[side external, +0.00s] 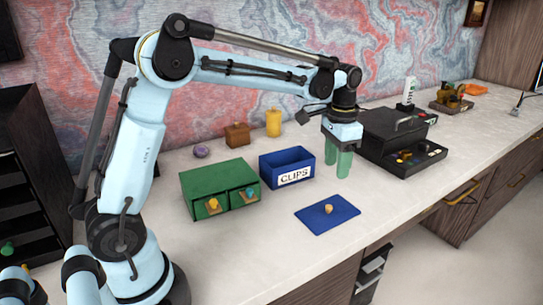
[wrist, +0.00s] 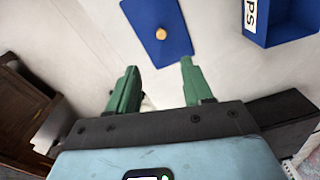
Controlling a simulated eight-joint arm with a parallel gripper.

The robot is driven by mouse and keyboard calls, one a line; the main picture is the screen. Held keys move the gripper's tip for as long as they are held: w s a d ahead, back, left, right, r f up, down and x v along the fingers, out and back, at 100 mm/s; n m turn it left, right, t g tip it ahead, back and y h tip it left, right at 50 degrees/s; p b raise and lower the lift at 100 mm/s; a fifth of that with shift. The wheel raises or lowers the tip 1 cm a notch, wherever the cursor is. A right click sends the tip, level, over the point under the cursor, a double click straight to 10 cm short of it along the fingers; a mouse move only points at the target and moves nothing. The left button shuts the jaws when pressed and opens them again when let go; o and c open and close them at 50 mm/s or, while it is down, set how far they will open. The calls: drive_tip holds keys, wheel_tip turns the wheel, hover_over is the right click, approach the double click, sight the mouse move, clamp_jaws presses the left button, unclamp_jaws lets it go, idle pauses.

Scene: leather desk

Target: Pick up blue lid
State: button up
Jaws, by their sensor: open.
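The blue lid (side external: 339,217) is a flat rectangle lying on the pale counter, with a small tan knob (side external: 328,209) near its middle. In the wrist view the blue lid (wrist: 145,17) shows at the top, its upper edge cut off, with the knob (wrist: 161,34) in plain sight. My gripper (side external: 338,172) is above the counter, apart from the lid, its green fingers pointing down. In the wrist view my gripper (wrist: 158,77) has its fingers spread with nothing between them; the lid is beyond the fingertips.
An open blue box (side external: 275,172) labelled "CLIPS" stands behind the lid. A green two-drawer box (side external: 192,192) is to its left. A black box with a handle (side external: 385,128) stands right of my gripper. The counter around the lid is clear; its front edge is near.

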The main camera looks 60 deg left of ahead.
drive_tip(key=f, duration=0.1)
hover_over(330, 206)
wheel_tip(330, 206, down, 6)
drive_tip(key=shift+w+d+f, duration=0.1)
drive_tip(key=shift+d+f, duration=0.05)
drive_tip(key=shift+f, duration=0.05)
drive_tip(key=shift+s+f, duration=0.2)
drive_tip(key=shift+f, duration=2.45)
clamp_jaws()
